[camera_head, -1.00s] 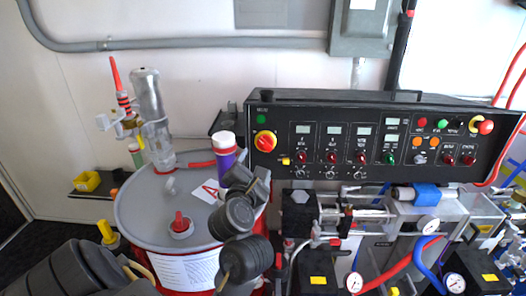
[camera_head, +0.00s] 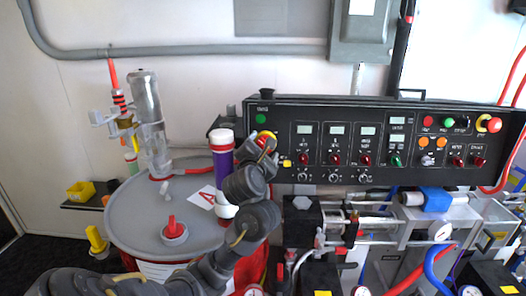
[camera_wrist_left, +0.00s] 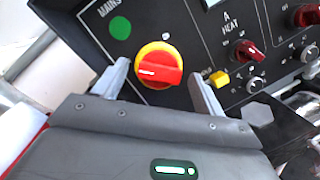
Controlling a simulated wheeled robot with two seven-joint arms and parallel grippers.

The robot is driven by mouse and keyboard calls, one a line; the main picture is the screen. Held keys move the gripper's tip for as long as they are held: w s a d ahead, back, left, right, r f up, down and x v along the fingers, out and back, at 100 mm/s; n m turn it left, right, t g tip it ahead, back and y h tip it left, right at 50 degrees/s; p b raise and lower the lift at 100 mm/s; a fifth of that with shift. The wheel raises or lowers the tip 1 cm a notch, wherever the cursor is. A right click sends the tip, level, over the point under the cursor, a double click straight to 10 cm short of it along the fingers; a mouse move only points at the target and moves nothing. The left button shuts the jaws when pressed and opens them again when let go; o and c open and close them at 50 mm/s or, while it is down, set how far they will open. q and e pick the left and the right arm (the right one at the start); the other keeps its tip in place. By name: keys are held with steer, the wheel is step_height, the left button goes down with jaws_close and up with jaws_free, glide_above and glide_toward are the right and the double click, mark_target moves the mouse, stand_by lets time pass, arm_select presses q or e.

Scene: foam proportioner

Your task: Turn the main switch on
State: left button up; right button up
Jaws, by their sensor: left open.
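The main switch (camera_wrist_left: 158,66) is a red rotary knob on a yellow disc, under the "MAINS" label and beside a green round lamp (camera_wrist_left: 120,28). In the head view the switch (camera_head: 262,135) sits at the left end of the black control panel (camera_head: 400,180), partly hidden by my gripper. My left gripper (camera_wrist_left: 157,80) is open, with one finger on each side of the switch's lower part in the left wrist view. Whether the fingers touch the knob cannot be told. The gripper also shows in the head view (camera_head: 265,142). My right gripper is not in view.
A small yellow button (camera_wrist_left: 219,78) and red knobs (camera_wrist_left: 247,52) lie right of the switch. A grey-topped drum (camera_head: 130,215) with a purple bottle (camera_head: 222,165) stands below left of the panel. Hoses and gauges (camera_head: 440,230) crowd the area under the panel.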

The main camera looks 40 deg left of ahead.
arm_select(q)
steer(key=shift+c, duration=0.4)
steer(key=c, duration=0.9)
steer(key=shift+m, duration=0.4)
steer(key=shift+r+m+g+h+p, duration=0.1)
steer(key=shift+m+g+h+p, duration=0.4)
steer(key=shift+m+p, duration=2.6)
steer(key=shift+r+m+g+h+p, duration=0.2)
steer(key=shift+m+g+p, duration=0.5)
steer(key=shift+m+p, duration=2.4)
steer(key=shift+f+m+g+h+p, duration=0.1)
steer(key=shift+m+g+h+p, duration=0.4)
steer(key=shift+m+p, duration=2.6)
steer(key=shift+n+p, duration=0.7)
steer(key=shift+p, duration=0.1)
